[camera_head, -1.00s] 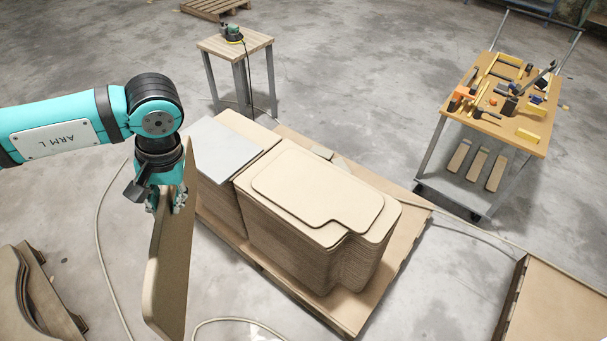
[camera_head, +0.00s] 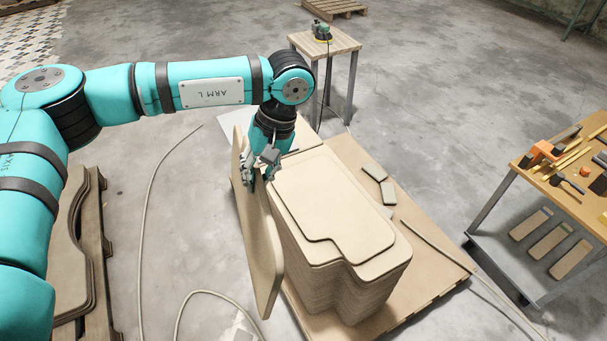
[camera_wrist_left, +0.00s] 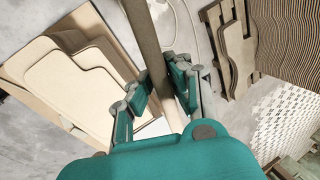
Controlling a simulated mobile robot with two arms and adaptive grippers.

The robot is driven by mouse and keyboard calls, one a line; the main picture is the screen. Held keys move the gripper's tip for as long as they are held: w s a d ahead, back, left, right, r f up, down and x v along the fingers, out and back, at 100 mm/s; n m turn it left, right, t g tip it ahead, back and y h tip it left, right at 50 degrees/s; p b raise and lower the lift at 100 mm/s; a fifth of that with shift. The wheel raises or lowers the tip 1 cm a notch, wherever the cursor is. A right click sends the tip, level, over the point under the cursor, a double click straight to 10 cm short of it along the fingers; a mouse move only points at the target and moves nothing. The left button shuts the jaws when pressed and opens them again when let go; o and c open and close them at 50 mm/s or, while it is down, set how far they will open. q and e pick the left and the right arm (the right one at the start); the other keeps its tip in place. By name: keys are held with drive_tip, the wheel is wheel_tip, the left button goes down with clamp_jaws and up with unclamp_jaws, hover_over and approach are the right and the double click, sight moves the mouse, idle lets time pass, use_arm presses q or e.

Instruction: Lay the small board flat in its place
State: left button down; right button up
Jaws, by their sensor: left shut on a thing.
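My left gripper (camera_head: 260,178) is shut on the upper edge of a tan curved board (camera_head: 258,240). The board hangs upright, close beside the left side of the board stack (camera_head: 335,292) in the head view; whether it touches cannot be told. In the left wrist view the board (camera_wrist_left: 148,45) is an edge-on strip between the fingers (camera_wrist_left: 158,92), with the stack (camera_wrist_left: 95,65) to its left. A smaller board with a stepped outline (camera_head: 325,200) lies flat on top of the stack. My right gripper is not in view.
The stack stands on a low pallet (camera_head: 435,265) with small blocks (camera_head: 374,172) on it. A pale sheet (camera_head: 228,122) lies behind my gripper. A tool cart (camera_head: 545,190) stands at right, a small table (camera_head: 325,42) behind. A cable crosses the floor.

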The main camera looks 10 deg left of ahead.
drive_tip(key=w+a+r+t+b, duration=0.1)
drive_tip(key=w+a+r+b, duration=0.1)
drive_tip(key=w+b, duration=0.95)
use_arm(q)
drive_tip(key=w+d+f+n+g+h+b, duration=0.15)
drive_tip(key=w+d+f+n+h, duration=0.45)
drive_tip(key=n, duration=0.7)
drive_tip(key=w+d+f+n+g+h+b, duration=0.1)
drive_tip(key=w+d+f+n+h+b, duration=0.35)
drive_tip(key=f+n, duration=0.6)
use_arm(e)
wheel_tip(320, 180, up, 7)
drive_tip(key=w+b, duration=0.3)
drive_tip(key=b, duration=0.3)
use_arm(q)
drive_tip(key=w+a+f+n+t+h, duration=0.1)
drive_tip(key=w+a+n+t+h, duration=0.1)
drive_tip(key=w+n+t, duration=0.3)
drive_tip(key=w+a+f+n+t+h+b, duration=0.1)
drive_tip(key=w+a+f+n+t+h, duration=0.1)
drive_tip(key=w+n+t, duration=0.4)
drive_tip(key=a+n+t+h, duration=0.1)
drive_tip(key=a+n, duration=0.1)
drive_tip(key=n, duration=0.1)
drive_tip(key=shift+n, duration=0.35)
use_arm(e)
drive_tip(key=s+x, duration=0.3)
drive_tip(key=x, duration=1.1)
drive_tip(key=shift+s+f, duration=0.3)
